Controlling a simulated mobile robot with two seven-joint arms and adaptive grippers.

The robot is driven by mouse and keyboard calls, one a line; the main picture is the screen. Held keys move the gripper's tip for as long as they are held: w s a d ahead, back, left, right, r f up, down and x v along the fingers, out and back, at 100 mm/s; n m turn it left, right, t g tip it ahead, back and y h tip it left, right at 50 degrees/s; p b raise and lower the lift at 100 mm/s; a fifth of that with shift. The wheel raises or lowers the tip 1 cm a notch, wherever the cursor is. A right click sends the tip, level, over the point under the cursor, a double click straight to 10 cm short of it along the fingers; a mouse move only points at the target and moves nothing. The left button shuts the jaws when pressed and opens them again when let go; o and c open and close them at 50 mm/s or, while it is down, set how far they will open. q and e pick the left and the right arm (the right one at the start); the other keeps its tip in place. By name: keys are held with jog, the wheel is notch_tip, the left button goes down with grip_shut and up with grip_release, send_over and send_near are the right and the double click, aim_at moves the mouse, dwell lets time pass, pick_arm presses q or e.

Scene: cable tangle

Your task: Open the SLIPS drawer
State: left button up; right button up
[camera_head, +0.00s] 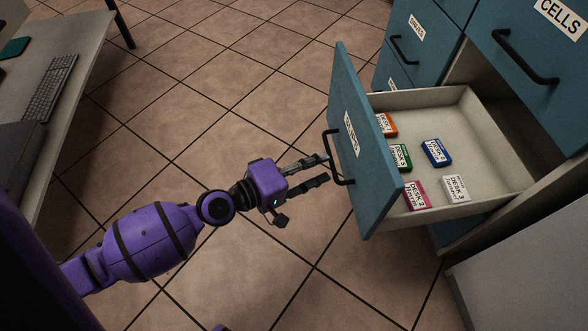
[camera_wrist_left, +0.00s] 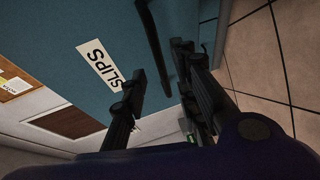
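The SLIPS drawer (camera_head: 362,150) stands pulled out from the teal cabinet, and its inside shows. Its front carries a white label that reads SLIPS in the left wrist view (camera_wrist_left: 104,66). A black bar handle (camera_head: 331,156) is on that front; it also shows in the left wrist view (camera_wrist_left: 158,45). My left gripper (camera_head: 326,168) is at the handle with its two fingers apart. In the left wrist view the handle bar appears between the fingers (camera_wrist_left: 160,80); I cannot tell whether they touch it. My right gripper is not in view.
Several small coloured boxes with DESK labels, among them a blue one (camera_head: 436,152), lie in the drawer. The CELLS drawer (camera_head: 530,50) above is closed. A desk with a keyboard (camera_head: 50,88) is at the left. The tiled floor (camera_head: 220,100) between is clear.

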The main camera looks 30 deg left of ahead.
pick_arm(q)
jog(key=v, duration=0.7)
dwell(0.5)
